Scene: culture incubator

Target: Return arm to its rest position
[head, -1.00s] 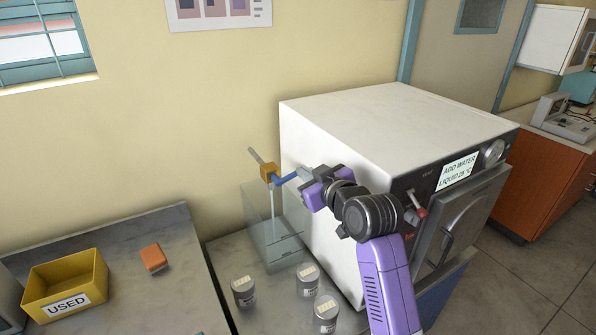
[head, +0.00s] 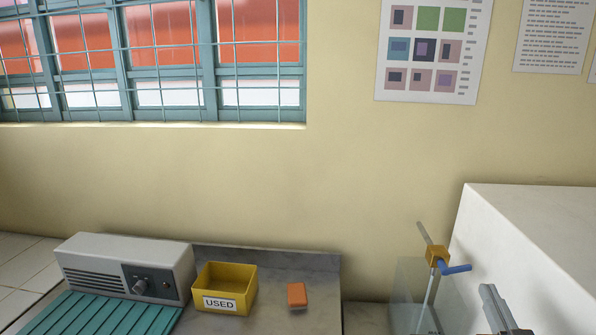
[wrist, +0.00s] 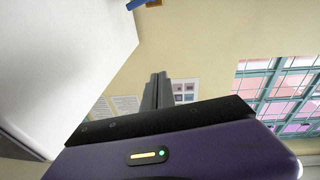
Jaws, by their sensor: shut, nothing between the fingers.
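My gripper (head: 489,292) shows at the lower right of the head view, only its dark grey fingers visible. They are together and empty. In the wrist view my gripper (wrist: 159,80) is also shut, with nothing between the fingers. In the head view the fingers are just below and right of a brass valve (head: 437,256) with a blue handle (head: 456,269), apart from it in the picture. The rest of my arm is outside the head view.
The white incubator (head: 530,230) stands close on the right; its side fills the wrist view's upper left (wrist: 60,60). A clear tank (head: 408,290) stands below the valve. On the left are a yellow USED bin (head: 240,277), an orange block (head: 297,294) and a grey device (head: 120,262).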

